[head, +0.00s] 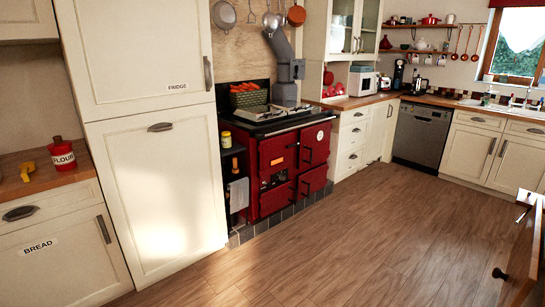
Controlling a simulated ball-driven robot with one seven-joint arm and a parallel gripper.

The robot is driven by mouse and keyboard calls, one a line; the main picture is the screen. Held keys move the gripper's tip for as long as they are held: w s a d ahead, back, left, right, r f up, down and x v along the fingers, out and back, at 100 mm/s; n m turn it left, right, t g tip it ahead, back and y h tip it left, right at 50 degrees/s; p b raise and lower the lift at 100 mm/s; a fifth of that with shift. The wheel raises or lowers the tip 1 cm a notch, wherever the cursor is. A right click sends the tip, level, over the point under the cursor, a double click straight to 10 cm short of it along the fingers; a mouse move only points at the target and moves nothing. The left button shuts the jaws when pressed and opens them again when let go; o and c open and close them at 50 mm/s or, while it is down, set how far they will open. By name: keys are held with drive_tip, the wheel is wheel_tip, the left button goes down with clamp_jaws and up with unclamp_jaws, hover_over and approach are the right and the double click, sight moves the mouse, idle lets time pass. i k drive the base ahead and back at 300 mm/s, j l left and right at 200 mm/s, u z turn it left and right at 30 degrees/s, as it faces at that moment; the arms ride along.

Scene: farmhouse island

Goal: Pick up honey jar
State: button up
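A small jar with a yellow lid (226,139) stands on the narrow open shelf at the left side of the red range cooker. It is too small to read a label, so I cannot tell for certain if it is the honey jar. No other jar that is clearly honey shows. My gripper is not in view.
The red range cooker (290,165) stands right of the tall fridge cabinet (155,190). A red flour tin (62,156) is on the left counter. A wooden unit (525,262) juts in at the right edge. The wooden floor (370,240) between is clear.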

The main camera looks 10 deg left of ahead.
sight(226, 137)
drive_tip(key=i+u, duration=0.1)
drive_tip(key=i, duration=2.3)
drive_tip(key=i+l+u, duration=0.1)
drive_tip(key=i+u, duration=0.3)
drive_tip(key=i+l+u, duration=0.4)
drive_tip(key=i, duration=0.2)
drive_tip(key=i+l+u, duration=0.4)
drive_tip(key=i+j, duration=0.05)
drive_tip(key=i, duration=0.05)
